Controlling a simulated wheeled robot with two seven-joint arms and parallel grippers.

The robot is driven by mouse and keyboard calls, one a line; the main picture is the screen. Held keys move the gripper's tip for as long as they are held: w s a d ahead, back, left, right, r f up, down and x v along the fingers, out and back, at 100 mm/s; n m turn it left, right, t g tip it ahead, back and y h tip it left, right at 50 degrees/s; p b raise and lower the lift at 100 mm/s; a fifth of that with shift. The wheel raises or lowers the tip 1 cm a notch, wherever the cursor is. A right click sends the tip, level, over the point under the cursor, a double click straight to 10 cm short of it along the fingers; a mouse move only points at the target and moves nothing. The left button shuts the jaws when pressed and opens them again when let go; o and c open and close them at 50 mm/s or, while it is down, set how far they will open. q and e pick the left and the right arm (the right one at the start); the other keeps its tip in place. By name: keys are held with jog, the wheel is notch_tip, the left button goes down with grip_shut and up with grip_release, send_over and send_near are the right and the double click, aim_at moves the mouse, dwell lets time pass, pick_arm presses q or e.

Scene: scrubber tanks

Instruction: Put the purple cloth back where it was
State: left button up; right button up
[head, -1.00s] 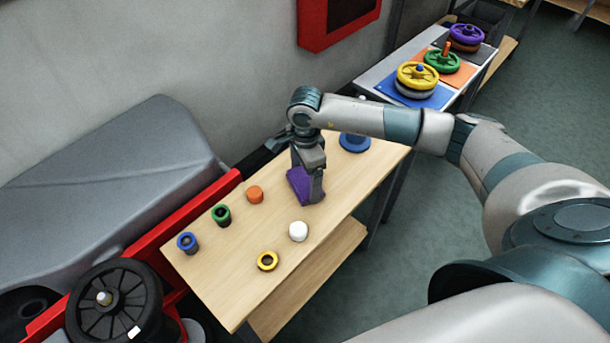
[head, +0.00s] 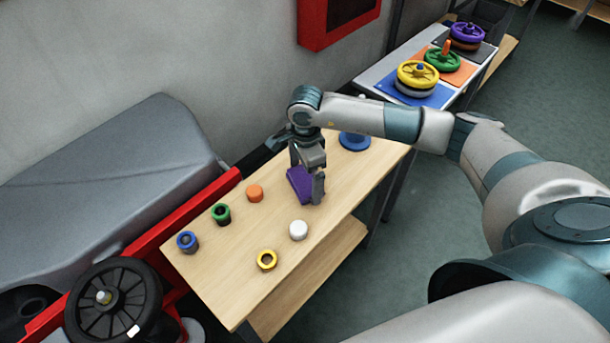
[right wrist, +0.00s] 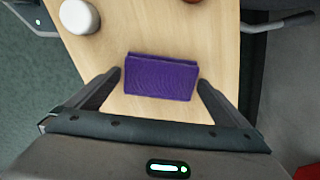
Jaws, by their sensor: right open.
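The purple cloth (head: 299,184) is a folded rectangular pad lying on the wooden table (head: 347,182). It also shows whole in the right wrist view (right wrist: 161,77). My right gripper (head: 306,188) is open above the cloth. In the right wrist view its fingers (right wrist: 160,80) stand apart, one at each short end of the cloth, with a gap on either side. The gripper hides part of the cloth in the head view. My left gripper is not in view.
On the table stand a white cap (head: 298,230), a yellow ring (head: 267,260), an orange cap (head: 255,194), a green-topped piece (head: 221,214), a blue-topped piece (head: 187,242) and a blue spool (head: 354,142). A side table holds coloured wheels (head: 418,75). A red-edged machine (head: 120,261) stands left.

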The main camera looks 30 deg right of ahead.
aim_at(305, 179)
jog(key=shift+r, duration=0.15)
jog(key=shift+w+r+b, duration=0.1)
jog(key=shift+r+b, duration=0.2)
jog(key=shift+r, duration=0.55)
notch_tip(305, 179, up, 3)
jog(key=shift+f+b, duration=0.1)
jog(key=shift+b, duration=0.35)
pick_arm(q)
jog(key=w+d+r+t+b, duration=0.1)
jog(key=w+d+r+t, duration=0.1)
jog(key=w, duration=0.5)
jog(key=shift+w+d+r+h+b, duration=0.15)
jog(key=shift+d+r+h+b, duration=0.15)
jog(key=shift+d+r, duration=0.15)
pick_arm(e)
notch_tip(305, 179, up, 8)
jog(key=shift+f, duration=0.25)
jog(key=shift+s+f, duration=0.1)
jog(key=shift+s, duration=0.1)
